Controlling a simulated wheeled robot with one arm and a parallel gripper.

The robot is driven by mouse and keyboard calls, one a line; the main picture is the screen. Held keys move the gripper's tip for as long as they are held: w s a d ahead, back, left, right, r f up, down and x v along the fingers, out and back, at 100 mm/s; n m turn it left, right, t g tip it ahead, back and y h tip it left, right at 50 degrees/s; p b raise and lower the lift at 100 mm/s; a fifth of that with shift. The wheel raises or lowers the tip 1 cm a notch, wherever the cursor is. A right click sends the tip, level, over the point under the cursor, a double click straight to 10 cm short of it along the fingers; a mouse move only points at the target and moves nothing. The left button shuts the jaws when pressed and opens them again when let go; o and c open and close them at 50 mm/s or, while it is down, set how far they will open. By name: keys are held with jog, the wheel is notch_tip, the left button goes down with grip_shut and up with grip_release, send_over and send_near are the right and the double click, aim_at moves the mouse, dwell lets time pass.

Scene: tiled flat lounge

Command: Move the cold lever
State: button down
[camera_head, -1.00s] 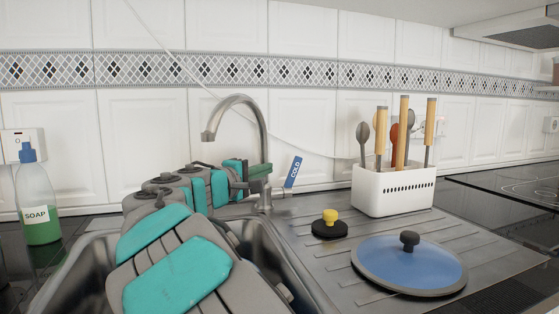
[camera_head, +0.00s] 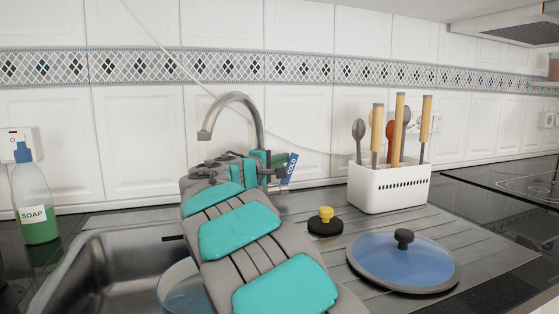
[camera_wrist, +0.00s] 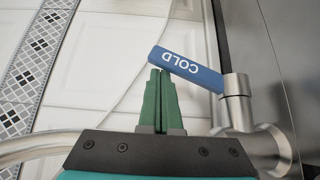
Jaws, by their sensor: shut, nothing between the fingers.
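The cold lever (camera_head: 290,169) is a blue handle with the white word COLD, on the right side of the silver tap (camera_head: 260,125). It tilts up and to the right in the head view. In the wrist view the lever (camera_wrist: 190,69) runs from its metal pivot to just past my fingertips. My gripper (camera_head: 280,160) has green fingers, pressed together and empty. In the wrist view my gripper (camera_wrist: 160,75) has its tips right at the lever's free end; I cannot tell if they touch it. My arm hides the tap's base.
A sink (camera_head: 105,250) with a partly hidden bowl (camera_head: 178,288) lies at left. A soap bottle (camera_head: 35,205) stands far left. A black stopper with yellow knob (camera_head: 325,220), a blue glass lid (camera_head: 380,265) and a white utensil holder (camera_head: 390,190) sit on the drainboard.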

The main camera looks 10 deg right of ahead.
aim_at(294, 162)
jog(key=shift+s, duration=0.1)
jog(key=shift+s+d+f+b, duration=0.2)
jog(key=shift+s+b, duration=0.6)
jog(key=shift+s, duration=0.05)
jog(key=shift+s+d+f+b, duration=0.15)
jog(key=shift+s+d+b, duration=0.05)
jog(key=shift+s+b, duration=0.6)
jog(key=shift+s+d+f+b, duration=0.1)
jog(key=shift+s+f+b, duration=0.15)
jog(key=shift+s+b, duration=0.25)
jog(key=shift+s+d+f+b, duration=0.1)
jog(key=shift+s+f+b, duration=0.2)
jog(key=shift+s, duration=0.25)
